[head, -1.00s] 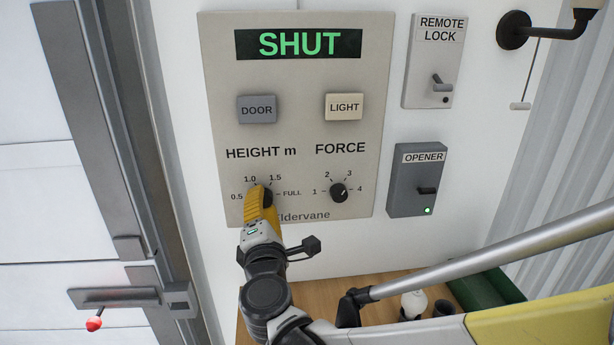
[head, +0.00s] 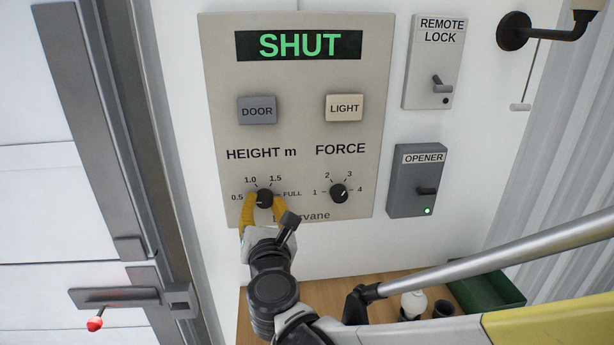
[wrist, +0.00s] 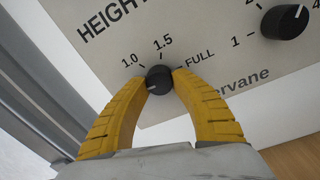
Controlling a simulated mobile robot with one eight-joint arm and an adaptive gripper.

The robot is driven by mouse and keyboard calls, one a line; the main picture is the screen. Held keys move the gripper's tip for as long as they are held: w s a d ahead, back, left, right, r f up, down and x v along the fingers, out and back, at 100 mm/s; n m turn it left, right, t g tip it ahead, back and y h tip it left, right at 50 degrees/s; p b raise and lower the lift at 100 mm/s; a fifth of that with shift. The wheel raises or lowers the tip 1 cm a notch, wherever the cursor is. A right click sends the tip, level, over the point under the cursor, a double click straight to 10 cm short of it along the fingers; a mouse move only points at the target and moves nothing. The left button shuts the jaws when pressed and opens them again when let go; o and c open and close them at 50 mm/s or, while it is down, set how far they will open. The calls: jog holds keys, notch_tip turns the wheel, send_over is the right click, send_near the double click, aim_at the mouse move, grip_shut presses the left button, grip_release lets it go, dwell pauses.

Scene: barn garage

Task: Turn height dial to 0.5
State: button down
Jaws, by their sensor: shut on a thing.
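The black height dial (head: 265,198) sits low on the left of the beige control panel (head: 225,80). My gripper (head: 263,203) has its yellow fingers shut on the dial, one on each side. The wrist view shows the dial (wrist: 158,78) between the fingertips. A small pale mark on its face points to the lower left there, toward the 0.5 side of the scale. In the wrist view 1.0, 1.5 and FULL show, while 0.5 is hidden behind the left finger. The head view shows 0.5 left of the dial. The display (head: 298,45) reads SHUT.
The force dial (head: 338,193) is close on the right. DOOR (head: 257,110) and LIGHT (head: 344,107) buttons are above. The opener box (head: 417,180) and remote lock (head: 433,62) are right of the panel. A wooden surface with a green tray (head: 487,290) lies below.

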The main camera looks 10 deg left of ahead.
jog(key=shift+n, duration=0.6)
jog(key=c, duration=1)
grip_release()
jog(key=shift+w, duration=0.1)
jog(key=v, duration=1.2)
